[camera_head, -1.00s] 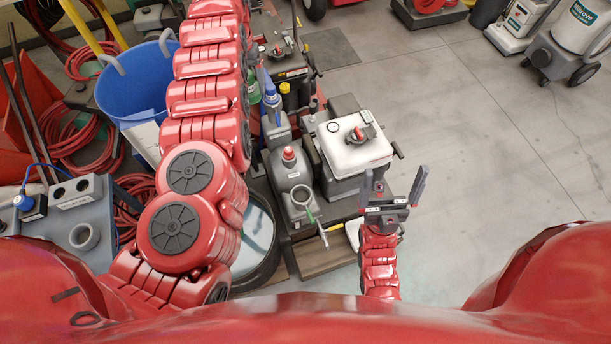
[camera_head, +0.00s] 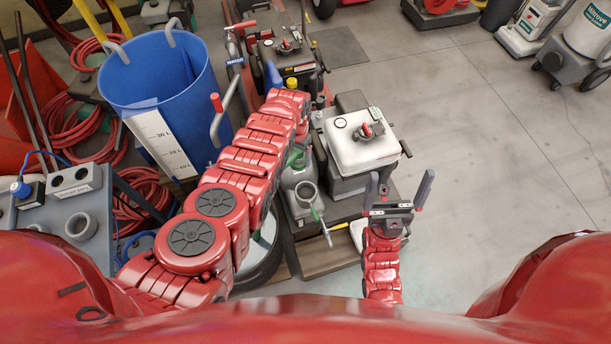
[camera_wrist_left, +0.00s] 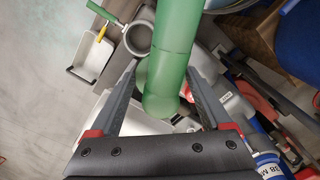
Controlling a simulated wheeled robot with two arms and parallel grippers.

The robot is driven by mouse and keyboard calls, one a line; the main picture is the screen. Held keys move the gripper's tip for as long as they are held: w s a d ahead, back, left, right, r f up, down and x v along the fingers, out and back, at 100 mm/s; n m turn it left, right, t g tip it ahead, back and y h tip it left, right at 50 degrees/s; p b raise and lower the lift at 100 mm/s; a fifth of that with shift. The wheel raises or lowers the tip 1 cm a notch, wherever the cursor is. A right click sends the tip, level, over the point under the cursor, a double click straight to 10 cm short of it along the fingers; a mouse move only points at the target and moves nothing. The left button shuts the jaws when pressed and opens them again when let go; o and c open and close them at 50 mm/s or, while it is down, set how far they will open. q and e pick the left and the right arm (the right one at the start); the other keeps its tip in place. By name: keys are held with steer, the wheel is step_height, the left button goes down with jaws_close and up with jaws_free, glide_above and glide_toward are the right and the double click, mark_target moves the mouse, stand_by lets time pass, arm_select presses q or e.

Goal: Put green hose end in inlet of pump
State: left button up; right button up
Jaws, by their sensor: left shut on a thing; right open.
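The green hose end (camera_wrist_left: 165,80) is a smooth green pipe between my left gripper's fingers (camera_wrist_left: 158,100) in the left wrist view, which are shut on it. In the head view a small part of the green (camera_head: 297,157) shows below my left arm, which hides the left gripper. The grey pump (camera_head: 298,183) has an open round inlet (camera_head: 306,192), also seen in the left wrist view as a grey ring (camera_wrist_left: 137,38) beside the hose. They look apart there; the height gap is unclear. My right gripper (camera_head: 397,195) is open and empty, right of the pump.
A white tank (camera_head: 358,140) stands right of the pump. A blue bucket (camera_head: 165,75) is on the left, with a bent handle with a red grip (camera_head: 217,115) beside it. A grey bench (camera_head: 60,205) is at lower left. Open floor (camera_head: 480,170) lies to the right.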

arm_select(q)
steer(key=s+d+f+b, duration=0.1)
steer(key=s+f+b, duration=0.1)
steer(key=f, duration=0.3)
steer(key=s+d+f+b, duration=0.1)
steer(key=f+b, duration=0.2)
steer(key=f, duration=0.2)
steer(key=shift+s+d+f+m, duration=0.25)
steer(key=shift+s+d+m, duration=0.05)
steer(key=shift+s+d, duration=0.1)
steer(key=shift+s+a, duration=0.15)
steer(key=shift+s, duration=0.05)
steer(key=shift+f, duration=0.15)
stand_by(0.9)
steer(key=shift+f+b, duration=0.35)
steer(key=shift+b, duration=0.05)
steer(key=shift+f+b, duration=1.6)
steer(key=shift+f, duration=0.05)
steer(key=o, duration=1.4)
